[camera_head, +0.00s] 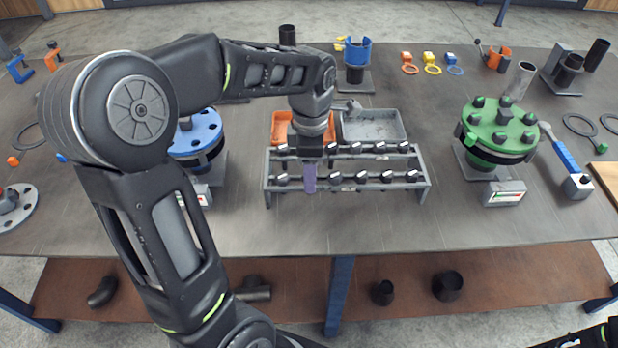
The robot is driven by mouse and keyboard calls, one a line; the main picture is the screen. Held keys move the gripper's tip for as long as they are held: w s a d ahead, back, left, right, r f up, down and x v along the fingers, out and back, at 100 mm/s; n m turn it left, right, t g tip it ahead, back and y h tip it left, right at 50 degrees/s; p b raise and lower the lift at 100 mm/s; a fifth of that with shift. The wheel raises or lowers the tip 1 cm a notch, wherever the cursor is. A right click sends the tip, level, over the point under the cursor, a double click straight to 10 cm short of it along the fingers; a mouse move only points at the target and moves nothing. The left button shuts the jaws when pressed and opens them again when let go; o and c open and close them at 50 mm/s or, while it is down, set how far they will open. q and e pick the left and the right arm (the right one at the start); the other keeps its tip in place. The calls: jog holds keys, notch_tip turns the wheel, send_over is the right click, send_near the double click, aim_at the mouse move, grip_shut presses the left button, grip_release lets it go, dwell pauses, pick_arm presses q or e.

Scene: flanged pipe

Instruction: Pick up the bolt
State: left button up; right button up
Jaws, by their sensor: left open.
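A grey two-rail rack (347,187) stands on the table in front of me. Several dark-headed bolts sit in it, in a front row and a back row. One front-row bolt (282,179) shows left of my left gripper, and another front-row bolt (334,178) shows right of it. My left gripper (310,184) points down at the front rail between these two bolts. Its purple fingers are open, seen nearly edge-on, and they hide what is directly behind them. I cannot tell whether they touch a bolt. My right gripper is out of view.
A blue flange (200,134) stands left of the rack, partly behind my arm. A green flange (498,128) stands at the right, with a blue-handled hammer (562,152) beside it. Orange (280,126) and grey (374,125) bins sit behind the rack. The table front is clear.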

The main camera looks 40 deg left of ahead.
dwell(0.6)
pick_arm(q)
grip_shut()
dwell(0.3)
